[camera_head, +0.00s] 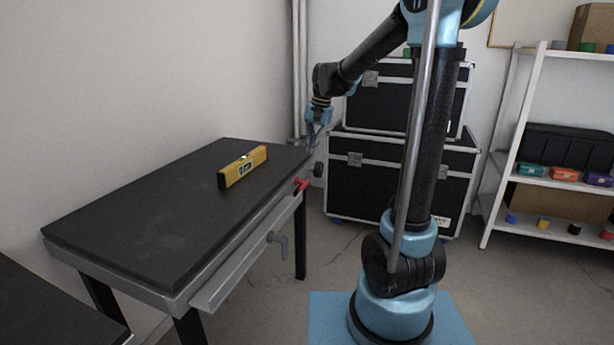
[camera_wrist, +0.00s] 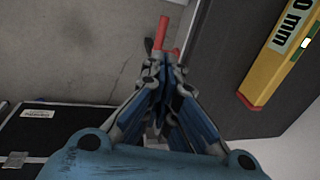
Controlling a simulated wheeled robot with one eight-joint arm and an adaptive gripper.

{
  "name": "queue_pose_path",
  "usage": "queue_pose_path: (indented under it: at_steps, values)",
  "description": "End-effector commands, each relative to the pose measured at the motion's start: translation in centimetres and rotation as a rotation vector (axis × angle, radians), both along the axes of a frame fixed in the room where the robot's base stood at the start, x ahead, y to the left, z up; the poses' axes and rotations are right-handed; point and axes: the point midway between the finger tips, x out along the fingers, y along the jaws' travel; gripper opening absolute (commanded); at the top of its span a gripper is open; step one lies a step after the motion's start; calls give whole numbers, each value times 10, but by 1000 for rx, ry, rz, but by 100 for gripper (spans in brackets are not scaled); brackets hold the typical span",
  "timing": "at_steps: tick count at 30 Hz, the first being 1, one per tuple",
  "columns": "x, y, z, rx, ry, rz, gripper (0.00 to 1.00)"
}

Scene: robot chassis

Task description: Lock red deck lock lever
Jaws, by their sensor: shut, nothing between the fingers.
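The red deck lock lever (camera_head: 301,184) is on the side rail of the black-topped table, near its far right corner. In the wrist view the red lever (camera_wrist: 161,32) shows just beyond my fingertips, its handle pointing up in the picture, its base partly hidden by the fingers. In the wrist view my gripper (camera_wrist: 163,62) is shut and empty, close to the lever. I cannot tell whether the fingertips touch it.
A yellow spirit level (camera_head: 243,167) lies on the table (camera_head: 150,222). A grey lever (camera_head: 279,240) hangs from the same rail nearer the front. Black cases (camera_head: 385,180) stand behind the arm, and a white shelf (camera_head: 535,176) is at the right. The floor beside the rail is clear.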

Motion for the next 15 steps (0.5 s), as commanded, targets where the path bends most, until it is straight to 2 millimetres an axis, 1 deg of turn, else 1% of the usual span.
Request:
queue_pose_path:
  at_steps: [5, 15]
  values:
    - [1, 3, -13, 0, 0, 1, 0]
    - [5, 12, -64, 0, 0, 1, 0]
